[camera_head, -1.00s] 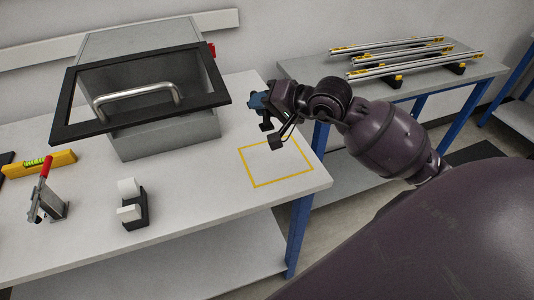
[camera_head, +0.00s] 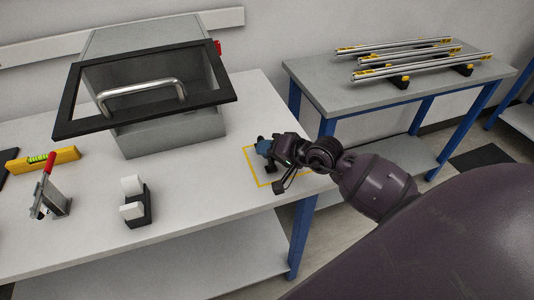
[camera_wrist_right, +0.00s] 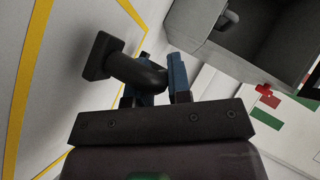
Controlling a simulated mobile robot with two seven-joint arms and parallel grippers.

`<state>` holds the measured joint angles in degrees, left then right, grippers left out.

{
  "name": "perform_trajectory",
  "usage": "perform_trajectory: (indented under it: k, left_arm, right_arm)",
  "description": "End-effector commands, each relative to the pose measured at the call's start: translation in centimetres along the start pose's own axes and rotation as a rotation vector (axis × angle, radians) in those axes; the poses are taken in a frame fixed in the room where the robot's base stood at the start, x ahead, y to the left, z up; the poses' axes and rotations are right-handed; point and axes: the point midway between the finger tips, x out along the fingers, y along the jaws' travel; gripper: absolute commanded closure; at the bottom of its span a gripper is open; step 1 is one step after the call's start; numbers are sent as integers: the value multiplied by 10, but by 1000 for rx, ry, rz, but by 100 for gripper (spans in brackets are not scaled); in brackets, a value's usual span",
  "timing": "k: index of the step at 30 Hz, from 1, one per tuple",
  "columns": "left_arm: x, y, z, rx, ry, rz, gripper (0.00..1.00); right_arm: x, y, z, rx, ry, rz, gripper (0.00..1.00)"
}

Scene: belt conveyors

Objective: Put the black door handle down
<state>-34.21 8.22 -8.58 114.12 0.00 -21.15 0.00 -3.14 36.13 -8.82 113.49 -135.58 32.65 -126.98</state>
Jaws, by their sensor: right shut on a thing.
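My right gripper (camera_wrist_right: 160,82) is shut on the black door handle (camera_wrist_right: 125,67), which shows between its blue fingertips in the right wrist view. The handle's square end plate sticks out to the left there. In the head view the right gripper (camera_head: 268,150) is low over the yellow-outlined square (camera_head: 260,173) on the white table, and the arm covers part of the outline. The handle is mostly hidden in the head view. I cannot tell whether it touches the table. My left gripper is not in view.
A grey box with a black-framed lid and metal handle (camera_head: 140,88) stands behind and left. A tape dispenser (camera_head: 137,205), a red-handled clamp (camera_head: 48,190) and a yellow level (camera_head: 42,160) lie on the table. A side table (camera_head: 390,85) holds metal rails.

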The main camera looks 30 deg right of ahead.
Motion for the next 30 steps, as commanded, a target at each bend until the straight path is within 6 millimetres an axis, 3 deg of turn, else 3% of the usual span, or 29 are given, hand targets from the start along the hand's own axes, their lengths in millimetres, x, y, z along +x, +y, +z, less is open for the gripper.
perform_trajectory:
  k: [3,15,16,18,30]
  left_arm:
    - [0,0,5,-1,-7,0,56]
    - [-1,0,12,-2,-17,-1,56]
    - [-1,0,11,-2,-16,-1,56]
    - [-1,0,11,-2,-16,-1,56]
    - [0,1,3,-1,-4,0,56]
  right_arm:
    - [5,12,6,1,1,1,100]
    - [7,15,7,0,1,0,100]
    - [7,14,7,0,1,0,79]
    - [6,14,7,0,1,0,71]
    - [1,12,5,-1,1,1,71]
